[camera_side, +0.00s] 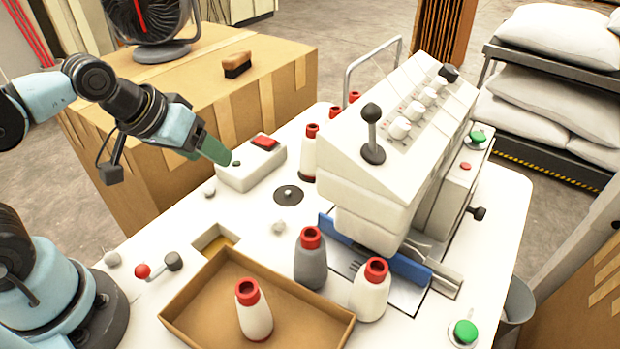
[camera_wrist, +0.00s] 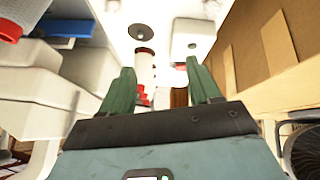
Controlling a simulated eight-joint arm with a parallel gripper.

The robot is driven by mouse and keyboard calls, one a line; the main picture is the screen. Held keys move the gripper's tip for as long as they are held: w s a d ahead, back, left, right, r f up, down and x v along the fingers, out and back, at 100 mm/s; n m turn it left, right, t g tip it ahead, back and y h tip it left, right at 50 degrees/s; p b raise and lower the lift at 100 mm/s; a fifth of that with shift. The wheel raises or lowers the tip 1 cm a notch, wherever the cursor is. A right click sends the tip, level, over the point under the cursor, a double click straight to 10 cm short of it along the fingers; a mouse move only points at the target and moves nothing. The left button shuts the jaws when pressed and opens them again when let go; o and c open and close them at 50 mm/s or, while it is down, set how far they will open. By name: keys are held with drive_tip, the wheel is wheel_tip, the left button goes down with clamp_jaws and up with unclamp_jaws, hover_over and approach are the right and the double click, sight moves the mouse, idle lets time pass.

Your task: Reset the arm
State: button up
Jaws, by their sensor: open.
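My gripper (camera_side: 222,157) has green fingers and hangs over the white worktable (camera_side: 300,235), close to a white control box (camera_side: 250,172) with a red switch. In the side view the fingers overlap, and I cannot tell the exact gap to the box. In the wrist view my gripper (camera_wrist: 160,68) shows two green fingers spread apart, with nothing held between them. The control box (camera_wrist: 192,38) shows beyond the fingers in that view.
A white sewing machine (camera_side: 400,140) stands on the right of the table. Red-topped thread cones, such as the grey one (camera_side: 310,262), stand near it. A cardboard tray (camera_side: 190,312) holds one cone. A large carton (camera_side: 285,80) with a brush (camera_side: 237,65) and fan (camera_side: 155,25) stands behind.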

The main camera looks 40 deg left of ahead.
drive_tip(key=a, duration=0.1)
drive_tip(key=m, duration=0.1)
drive_tip(key=a+m, duration=0.1)
drive_tip(key=shift+w+a+f+t+y, duration=0.15)
drive_tip(key=shift+w+a+t+y, duration=0.15)
drive_tip(key=shift+y, duration=0.1)
